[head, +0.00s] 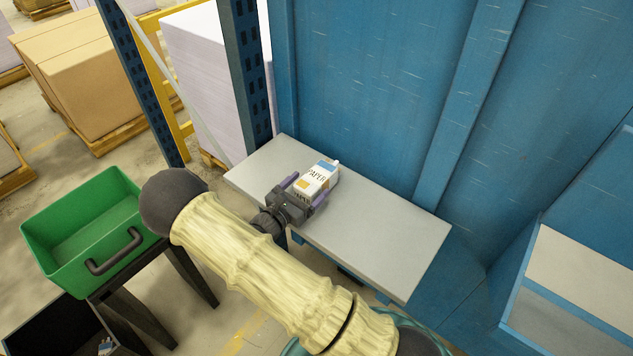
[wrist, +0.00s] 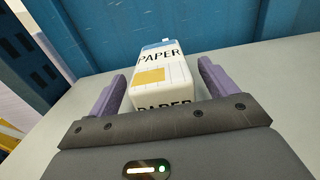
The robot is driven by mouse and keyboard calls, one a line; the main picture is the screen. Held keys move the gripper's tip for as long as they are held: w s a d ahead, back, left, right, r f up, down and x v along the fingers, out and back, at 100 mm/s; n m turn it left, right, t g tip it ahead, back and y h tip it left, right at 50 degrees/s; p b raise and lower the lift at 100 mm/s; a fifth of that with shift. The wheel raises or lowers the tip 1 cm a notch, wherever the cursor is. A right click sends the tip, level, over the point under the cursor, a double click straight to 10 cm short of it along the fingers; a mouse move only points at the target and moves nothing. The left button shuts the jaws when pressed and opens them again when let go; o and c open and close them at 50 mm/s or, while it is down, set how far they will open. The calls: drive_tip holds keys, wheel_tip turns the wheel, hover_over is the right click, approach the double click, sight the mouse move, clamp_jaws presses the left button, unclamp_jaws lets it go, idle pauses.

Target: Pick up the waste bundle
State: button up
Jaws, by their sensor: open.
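The waste bundle appears to be a white block marked PAPER (head: 318,178), with a yellow patch and a blue top part. It rests on the grey shelf (head: 390,237) against the blue machine. My gripper (head: 306,188) is at the shelf, right at the near end of the block. In the wrist view the block (wrist: 158,75) lies between the two purple fingers of my gripper (wrist: 160,88), with a gap on each side. The jaws are open. The block's lower near end is hidden behind the gripper body in the wrist view.
A green bin (head: 85,225) with a dark handle stands on a black stand at the left. A dark box (head: 65,325) sits on the floor below it. The blue machine wall (head: 370,80) rises behind the shelf. The shelf's right part is clear.

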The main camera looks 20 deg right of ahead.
sight(313, 178)
drive_tip(key=x, duration=0.3)
drive_tip(key=shift+f, duration=0.1)
idle(0.3)
drive_tip(key=c, duration=1.2)
drive_tip(key=shift+o, duration=0.2)
wheel_tip(313, 178, up, 10)
drive_tip(key=shift+r, duration=0.1)
